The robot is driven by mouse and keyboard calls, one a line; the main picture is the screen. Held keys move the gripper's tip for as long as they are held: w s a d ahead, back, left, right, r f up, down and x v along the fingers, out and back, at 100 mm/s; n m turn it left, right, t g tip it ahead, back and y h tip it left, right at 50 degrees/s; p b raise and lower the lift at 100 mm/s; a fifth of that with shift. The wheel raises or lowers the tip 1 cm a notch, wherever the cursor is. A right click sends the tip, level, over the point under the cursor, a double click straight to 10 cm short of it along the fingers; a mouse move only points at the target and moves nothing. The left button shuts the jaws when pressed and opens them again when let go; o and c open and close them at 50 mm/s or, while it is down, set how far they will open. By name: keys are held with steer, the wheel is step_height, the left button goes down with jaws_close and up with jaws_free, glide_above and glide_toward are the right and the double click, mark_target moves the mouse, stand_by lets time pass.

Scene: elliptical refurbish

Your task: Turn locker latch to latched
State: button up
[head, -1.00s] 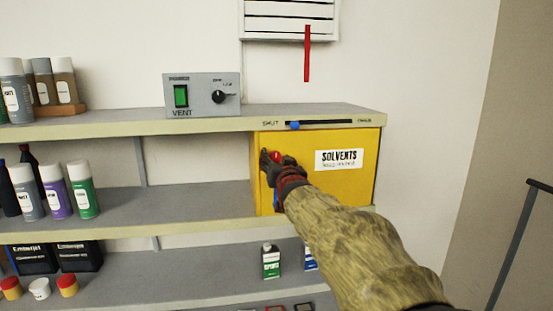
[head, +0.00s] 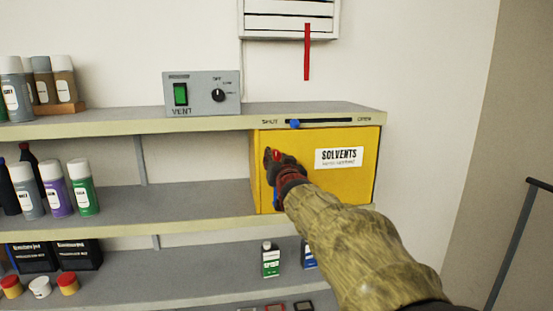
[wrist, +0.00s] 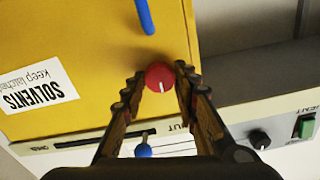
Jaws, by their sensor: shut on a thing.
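The yellow solvents locker (head: 315,190) sits closed under the upper shelf, with a white SOLVENTS label. Its red round latch knob (wrist: 159,76) is at the locker's upper left corner in the head view. A white mark on the knob points toward the shelf edge. My gripper (wrist: 160,86) is shut on the red knob, a finger on each side. In the head view my gripper (head: 271,161) partly hides the knob. A blue handle (wrist: 145,16) is on the locker door; in the head view it is mostly behind my gripper.
A blue slider knob (head: 294,124) sits near the SHUT end of its slot, just above the locker. A vent box (head: 202,95) stands on the upper shelf. Spray cans (head: 83,187) stand at left.

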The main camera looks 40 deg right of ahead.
steer(key=shift+n+b, duration=0.3)
steer(key=shift+b, duration=0.15)
steer(key=shift+c, duration=0.2)
steer(key=shift+f+n+b, duration=0.15)
steer(key=shift+n+b, duration=0.35)
steer(key=shift+b, duration=0.4)
steer(key=n+b, duration=0.2)
steer(key=b, duration=0.1)
steer(key=n+b, duration=0.2)
steer(key=n, duration=0.2)
steer(key=shift+b, duration=0.35)
steer(key=n+b, duration=0.2)
steer(key=n, duration=0.3)
steer(key=shift+a, duration=0.1)
steer(key=n, duration=0.5)
steer(key=shift+w+b, duration=0.1)
steer(key=shift+b, duration=0.25)
steer(key=shift+n, duration=0.3)
steer(key=o, duration=1.1)
